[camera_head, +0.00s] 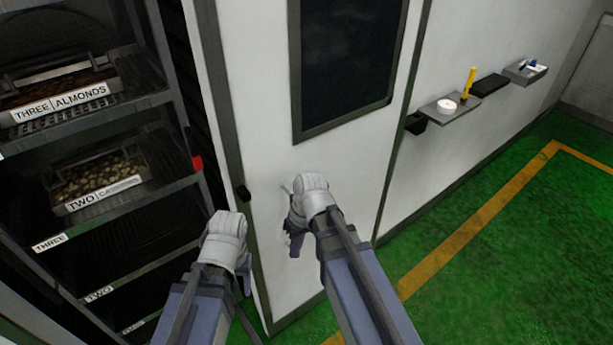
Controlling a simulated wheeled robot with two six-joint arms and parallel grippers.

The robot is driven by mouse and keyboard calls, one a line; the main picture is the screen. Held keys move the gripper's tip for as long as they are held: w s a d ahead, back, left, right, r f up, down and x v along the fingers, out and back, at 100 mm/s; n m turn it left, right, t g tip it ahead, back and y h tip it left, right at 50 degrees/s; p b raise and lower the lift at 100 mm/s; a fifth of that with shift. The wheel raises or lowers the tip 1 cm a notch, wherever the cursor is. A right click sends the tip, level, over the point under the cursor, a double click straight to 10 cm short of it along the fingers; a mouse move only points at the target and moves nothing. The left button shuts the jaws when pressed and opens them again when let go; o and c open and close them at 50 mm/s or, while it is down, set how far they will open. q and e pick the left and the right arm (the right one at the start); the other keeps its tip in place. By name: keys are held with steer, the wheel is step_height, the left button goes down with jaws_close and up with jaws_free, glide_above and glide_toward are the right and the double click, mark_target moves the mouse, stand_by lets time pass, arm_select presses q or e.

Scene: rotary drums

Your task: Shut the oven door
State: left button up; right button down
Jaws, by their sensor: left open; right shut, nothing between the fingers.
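The oven door (255,115) is a white panel with a dark-framed window (345,60), in the middle of the view. A dark edge and a small black fitting (243,193) show on its left side. Shelves with trays are in plain view left of this edge, uncovered by the door. My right gripper (294,218) is shut and empty, in front of the door's lower part below the window; I cannot tell if it touches. My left gripper (238,255) is open by the door's left edge, its fingers partly hidden by its own body.
Labelled trays of almonds (60,90) and another load (95,185) sit on a dark rack (150,235) at left. A wall shelf (450,106) with small items is at right. The green floor (500,260) with orange lines is clear.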

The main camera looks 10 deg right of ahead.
arm_select(q)
step_height(320, 180, up, 12)
steer(key=p, duration=0.9)
arm_select(e)
steer(key=w+d+r+t+y, duration=0.2)
steer(key=w+d+r, duration=0.3)
steer(key=d+r, duration=0.3)
steer(key=w+d+r+t+y, duration=0.2)
steer(key=w+d+r, duration=0.3)
steer(key=d+r, duration=0.3)
arm_select(q)
step_height(320, 180, down, 8)
steer(key=b, duration=0.8)
steer(key=shift+f, duration=0.25)
arm_select(e)
steer(key=w+a+f, duration=0.2)
steer(key=a+f, duration=0.6)
steer(key=a, duration=0.1)
steer(key=shift+a+f, duration=0.2)
arm_select(q)
steer(key=shift+s, duration=0.1)
arm_select(e)
steer(key=shift+a, duration=0.1)
